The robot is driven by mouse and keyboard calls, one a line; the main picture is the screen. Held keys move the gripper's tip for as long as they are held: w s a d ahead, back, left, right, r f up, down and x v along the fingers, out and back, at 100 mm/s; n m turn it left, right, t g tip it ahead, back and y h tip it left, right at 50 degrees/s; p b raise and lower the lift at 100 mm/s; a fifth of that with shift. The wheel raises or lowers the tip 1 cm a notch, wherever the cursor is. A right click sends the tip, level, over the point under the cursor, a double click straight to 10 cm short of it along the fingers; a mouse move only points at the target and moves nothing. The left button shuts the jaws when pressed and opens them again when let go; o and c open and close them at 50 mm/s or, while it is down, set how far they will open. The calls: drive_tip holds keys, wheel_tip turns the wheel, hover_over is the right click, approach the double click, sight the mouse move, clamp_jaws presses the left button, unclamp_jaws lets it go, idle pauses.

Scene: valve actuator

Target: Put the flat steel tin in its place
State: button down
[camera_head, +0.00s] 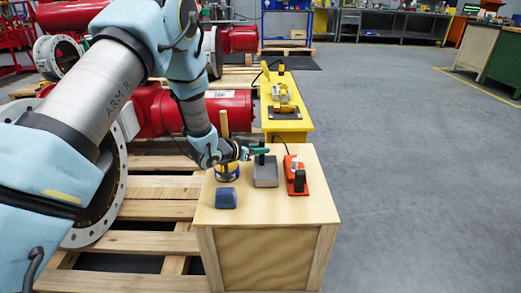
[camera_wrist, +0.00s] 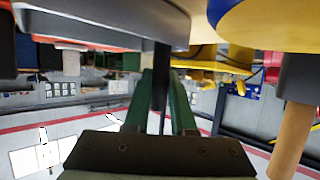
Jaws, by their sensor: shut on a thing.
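The flat steel tin (camera_head: 265,174) is a grey, low block-like thing with a black upright post on top. It is at the middle of the wooden crate top (camera_head: 232,218); I cannot tell whether it touches the wood. My gripper (camera_head: 259,152), with green fingers, comes in from the left and is shut on the black post. In the wrist view the picture is upside down: the tin's grey body (camera_wrist: 110,22) fills the top left, and its post stands between the fingers (camera_wrist: 162,105).
Close left of the tin stands a yellow and blue tin (camera_head: 227,172) with an upright wooden handle. A blue block (camera_head: 226,198) lies at the front left. A red-orange holder (camera_head: 297,184) with a black part is on the right. A yellow bench (camera_head: 287,128) stands behind. The crate's front right is bare.

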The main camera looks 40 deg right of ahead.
drive_tip(key=c, duration=0.7)
unclamp_jaws()
drive_tip(key=shift+f, duration=0.1)
drive_tip(key=shift+c, duration=0.2)
drive_tip(key=shift+r, duration=0.25)
drive_tip(key=v, duration=1.2)
